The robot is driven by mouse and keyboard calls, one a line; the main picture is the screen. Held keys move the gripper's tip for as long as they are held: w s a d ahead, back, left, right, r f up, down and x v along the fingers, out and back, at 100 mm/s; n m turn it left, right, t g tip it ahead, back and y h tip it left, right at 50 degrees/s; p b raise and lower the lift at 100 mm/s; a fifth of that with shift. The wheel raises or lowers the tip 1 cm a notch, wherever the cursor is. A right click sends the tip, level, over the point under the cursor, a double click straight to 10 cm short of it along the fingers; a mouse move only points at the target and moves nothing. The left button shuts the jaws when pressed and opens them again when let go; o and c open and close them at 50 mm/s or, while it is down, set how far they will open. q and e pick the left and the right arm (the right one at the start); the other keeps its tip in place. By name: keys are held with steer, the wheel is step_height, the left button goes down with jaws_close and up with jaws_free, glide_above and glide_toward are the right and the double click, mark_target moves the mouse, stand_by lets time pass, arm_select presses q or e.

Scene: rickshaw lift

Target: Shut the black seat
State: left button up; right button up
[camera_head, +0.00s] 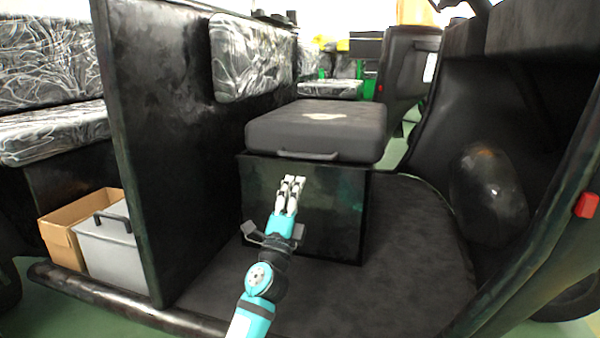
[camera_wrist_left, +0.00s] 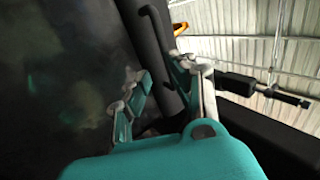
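The black seat (camera_head: 325,128) is a thick dark cushion lying about level on top of a glossy black box (camera_head: 335,215) in the head view. A grey bar handle (camera_head: 307,155) is on its front edge. My left gripper (camera_head: 292,181) is in front of the box, just below the handle, with its fingers pointing up. In the left wrist view my left gripper (camera_wrist_left: 165,85) has its fingers apart with nothing seen between them. A dark bent bar, likely the handle (camera_wrist_left: 157,35), shows beyond the fingertips. My right gripper is in neither view.
A tall black partition (camera_head: 160,130) stands left of the seat. Left of it are a cardboard box (camera_head: 62,235) and a grey case (camera_head: 110,250). A dark rounded wheel arch (camera_head: 488,195) is at right. The dark floor (camera_head: 415,250) right of the box is clear.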

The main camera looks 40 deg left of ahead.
arm_select(q)
steer(key=shift+v, duration=1.55)
steer(key=shift+r, duration=0.1)
